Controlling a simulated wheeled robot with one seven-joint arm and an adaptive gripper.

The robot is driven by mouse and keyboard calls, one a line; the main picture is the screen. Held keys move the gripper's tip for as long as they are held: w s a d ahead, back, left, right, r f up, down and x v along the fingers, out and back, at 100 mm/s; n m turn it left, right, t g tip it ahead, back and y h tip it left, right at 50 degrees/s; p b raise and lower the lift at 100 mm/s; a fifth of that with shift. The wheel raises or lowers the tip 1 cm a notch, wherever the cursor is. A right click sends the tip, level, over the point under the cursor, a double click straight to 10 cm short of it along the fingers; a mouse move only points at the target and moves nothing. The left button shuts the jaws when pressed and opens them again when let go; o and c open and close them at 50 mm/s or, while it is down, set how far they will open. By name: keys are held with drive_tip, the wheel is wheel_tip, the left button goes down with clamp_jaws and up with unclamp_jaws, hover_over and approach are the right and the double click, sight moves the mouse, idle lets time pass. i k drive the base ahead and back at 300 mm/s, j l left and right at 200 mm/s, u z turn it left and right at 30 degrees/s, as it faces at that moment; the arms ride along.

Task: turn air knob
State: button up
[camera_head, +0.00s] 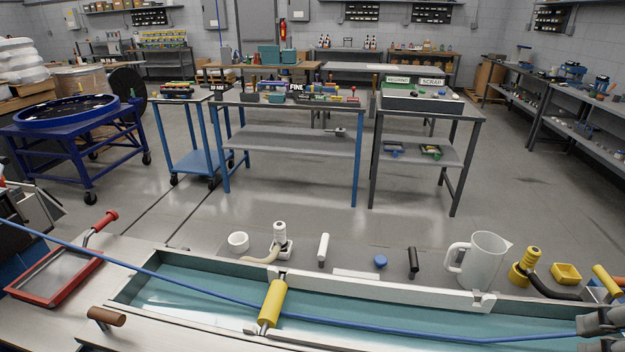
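A small round blue knob (380,262) sits on the grey bench strip behind the trough, between a white handle (323,250) and a black handle (413,262). No label shows which part is the air knob. A yellow fitting with a black hose (525,267) stands at the right. A grey jointed part (600,322), which looks like my gripper, is cut off at the lower right edge, at the end of a blue line, well away from the blue knob. Its fingers cannot be made out clearly.
A long teal trough (200,283) with a yellow roller handle (272,302) runs across the front. The blue line (150,272) crosses above it. A clear jug (485,260), white cup (238,242), yellow box (566,273) and red-framed screen (55,278) stand around it.

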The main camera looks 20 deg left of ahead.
sight(104, 318)
drive_tip(key=u, duration=2.1)
drive_tip(key=k, duration=0.45)
